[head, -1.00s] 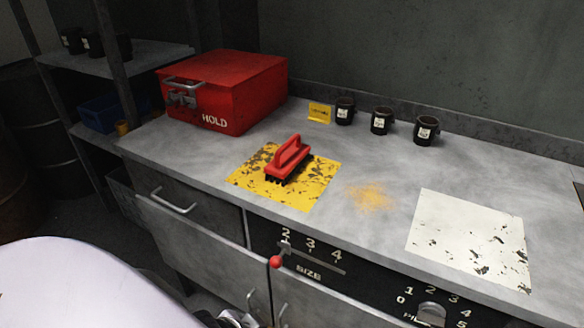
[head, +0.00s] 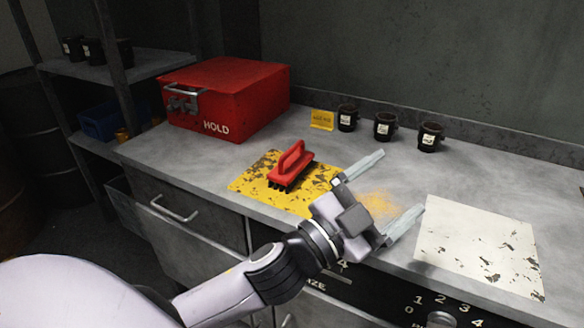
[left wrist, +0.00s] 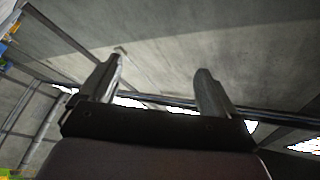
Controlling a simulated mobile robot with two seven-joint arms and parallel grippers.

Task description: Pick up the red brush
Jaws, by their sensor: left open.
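The red brush (head: 291,166) rests bristles down on the yellow worn square (head: 262,187) on the grey bench, its handle on top. My left gripper (head: 395,190) is open and empty over the front part of the bench, to the right of the brush and apart from it. Its fingers point to the right and away from me, past the brush. In the left wrist view my open fingers (left wrist: 158,85) show with nothing between them, and the brush is not in that view. My right gripper is not in view.
A red HOLD box (head: 222,100) stands at the back left. Several dark cups (head: 384,126) and a small yellow sign (head: 322,120) line the back. Orange powder (head: 380,203) lies near my gripper. A white worn square (head: 480,245) is at right. A drawer handle (head: 172,207) projects in front.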

